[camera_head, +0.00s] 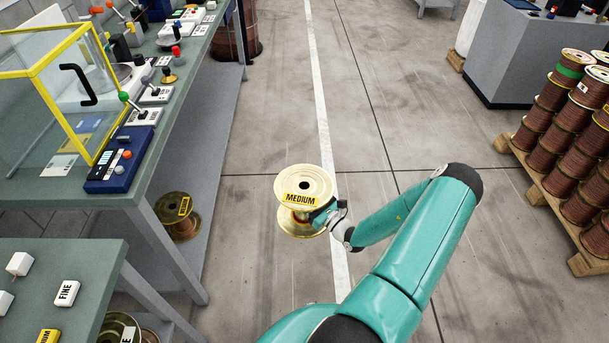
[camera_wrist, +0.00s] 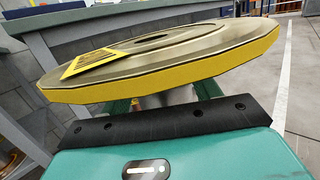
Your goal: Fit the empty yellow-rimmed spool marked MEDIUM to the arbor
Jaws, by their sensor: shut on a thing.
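The yellow-rimmed spool marked MEDIUM (camera_head: 305,182) is held upright in the air over the floor, right of the workbench. My gripper (camera_head: 325,214) is shut on its core between the two flanges. In the wrist view the spool's upper flange (camera_wrist: 165,62) fills the middle, with the yellow label on its left. The gripper fingers (camera_wrist: 160,100) reach under that flange and their tips are hidden. I cannot pick out the arbor for certain; a yellow-framed clear guard (camera_head: 62,85) on the bench encloses a round metal part (camera_head: 104,76).
The workbench (camera_head: 190,95) carries a blue control box (camera_head: 122,160) and several levers. A nearer table (camera_head: 85,262) holds white blocks, one marked FINE (camera_head: 66,293). Another spool (camera_head: 177,215) sits under the bench. Pallets of wound spools (camera_head: 565,150) stand at right. The middle floor is clear.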

